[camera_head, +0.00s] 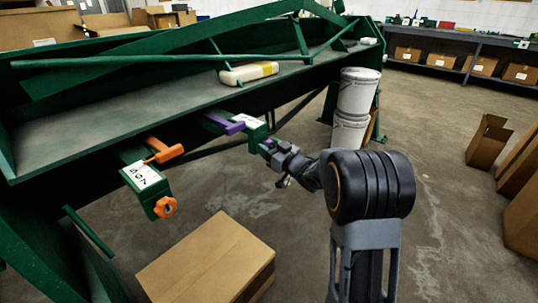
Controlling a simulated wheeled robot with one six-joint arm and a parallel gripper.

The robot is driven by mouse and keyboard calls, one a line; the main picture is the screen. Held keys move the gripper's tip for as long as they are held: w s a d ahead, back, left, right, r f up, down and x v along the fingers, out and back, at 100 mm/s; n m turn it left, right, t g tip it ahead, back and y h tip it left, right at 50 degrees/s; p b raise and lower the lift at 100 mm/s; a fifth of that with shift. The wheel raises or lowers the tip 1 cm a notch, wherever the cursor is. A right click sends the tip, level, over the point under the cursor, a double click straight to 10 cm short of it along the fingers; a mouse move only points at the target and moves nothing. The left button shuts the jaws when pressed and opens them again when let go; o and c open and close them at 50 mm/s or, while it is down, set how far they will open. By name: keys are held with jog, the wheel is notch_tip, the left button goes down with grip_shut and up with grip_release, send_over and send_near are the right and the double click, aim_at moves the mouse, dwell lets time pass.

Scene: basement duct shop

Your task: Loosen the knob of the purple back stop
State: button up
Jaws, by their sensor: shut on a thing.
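The purple back stop (234,128) sits at the front of the green machine, right of the middle of its bed. A white label lies on the green block at its near end. My gripper (270,148) reaches in from the right and is shut at the near end of that block, where the knob is. The fingers and the distance hide most of the knob, so its colour and turn cannot be made out. My arm extends from the gripper to the lower right.
An orange back stop (166,155) with a labelled block and orange knob (165,207) juts out to the left. A cardboard box (207,262) stands on the floor below. White buckets (352,110) are stacked behind my gripper. Open floor lies right of my arm.

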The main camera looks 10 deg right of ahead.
jog(key=n+b, duration=0.2)
jog(key=n, duration=0.1)
jog(key=n+y+b, duration=0.1)
jog(key=n+b, duration=0.1)
jog(key=shift+f, duration=0.25)
jog(key=n+b, duration=0.3)
jog(key=n, duration=0.1)
jog(key=shift+g+y, duration=0.3)
jog(key=n+b, duration=0.2)
jog(key=n, duration=0.2)
jog(key=shift+d+r+g+y, duration=0.1)
jog(key=shift+g+y, duration=0.2)
jog(key=shift+y, duration=0.1)
jog(key=shift+r+n+g+b, duration=0.1)
jog(key=shift+n+g+b, duration=0.3)
jog(key=shift+n, duration=1.6)
jog(key=o, duration=0.9)
jog(key=p+v, duration=0.1)
jog(key=v, duration=0.3)
jog(key=p+v, duration=0.1)
jog(key=v, duration=0.4)
jog(key=p+v, duration=0.1)
jog(key=v, duration=0.3)
jog(key=shift+s+d+f, duration=0.2)
jog(key=shift+d+f, duration=0.1)
jog(key=shift+f, duration=0.05)
